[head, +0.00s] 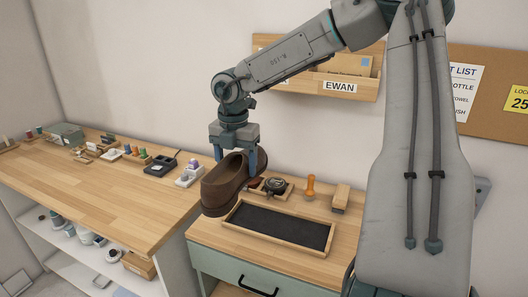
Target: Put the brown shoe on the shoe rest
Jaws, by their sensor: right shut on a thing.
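The brown shoe (222,187) hangs in the air in the head view, held by my right gripper (238,157). The right gripper points down and its fingers are shut on the shoe's upper part. The likely shoe rest is a wooden-framed tray with a dark mat (283,227) on the small cabinet. The shoe is above and beside the tray's left end, apart from it as far as I can tell. The tray's mat is bare. My left gripper is out of view.
Behind the tray are a small wooden tray with a dark round tin (275,185), an orange-handled tool (310,187) and a wooden brush (341,197). A long wooden bench (100,200) with small items stands left. A wall letter rack (345,88) is behind my right arm.

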